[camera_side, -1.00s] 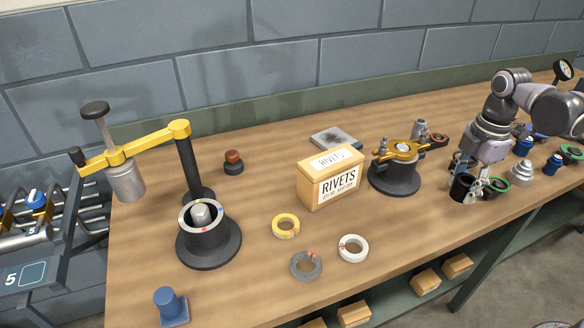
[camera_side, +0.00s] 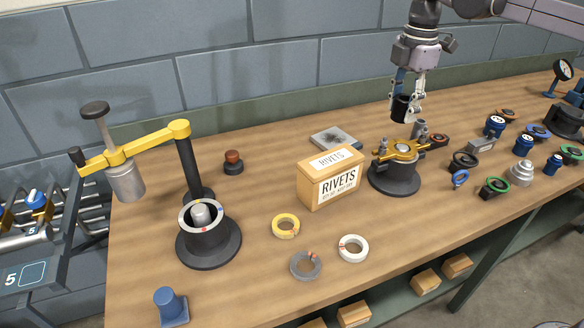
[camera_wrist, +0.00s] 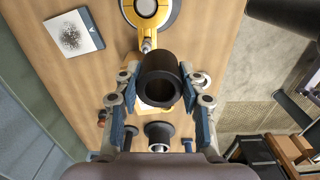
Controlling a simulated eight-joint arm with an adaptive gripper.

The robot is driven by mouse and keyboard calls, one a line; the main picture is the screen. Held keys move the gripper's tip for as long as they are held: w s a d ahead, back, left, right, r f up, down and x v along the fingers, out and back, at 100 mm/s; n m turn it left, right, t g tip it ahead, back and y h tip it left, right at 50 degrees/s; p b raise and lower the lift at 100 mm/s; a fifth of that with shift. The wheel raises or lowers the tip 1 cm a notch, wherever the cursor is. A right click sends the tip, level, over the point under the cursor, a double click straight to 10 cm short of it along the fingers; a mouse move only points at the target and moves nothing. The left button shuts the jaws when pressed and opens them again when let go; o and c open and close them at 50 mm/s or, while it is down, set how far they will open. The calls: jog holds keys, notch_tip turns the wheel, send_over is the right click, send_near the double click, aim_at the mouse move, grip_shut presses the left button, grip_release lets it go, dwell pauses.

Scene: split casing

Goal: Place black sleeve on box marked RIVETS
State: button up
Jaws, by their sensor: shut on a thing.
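The black sleeve (camera_side: 403,108) is a short open tube. My gripper (camera_side: 406,100) is shut on it and holds it up in the air, above and behind the yellow-topped fixture (camera_side: 400,150). In the wrist view the sleeve (camera_wrist: 162,78) sits between the two fingers of my gripper (camera_wrist: 160,90), and I look into its open bore. The box marked RIVETS (camera_side: 330,178) is a tan carton with white labels. It stands on the bench left of the fixture, with its top clear. The gripper and sleeve are up and to the right of it.
A grey plate (camera_side: 335,138) lies behind the box. Yellow (camera_side: 285,225), white (camera_side: 352,248) and grey (camera_side: 306,265) rings lie in front. A press with a yellow arm (camera_side: 145,143) stands at left. Several small parts crowd the right side.

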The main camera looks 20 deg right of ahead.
jog(key=w+a, duration=0.1)
jog(key=a, duration=0.1)
send_over(332, 159)
notch_tip(332, 159, down, 6)
jog(key=shift+f, duration=2)
jog(key=shift+f, duration=0.1)
jog(key=o, duration=1.3)
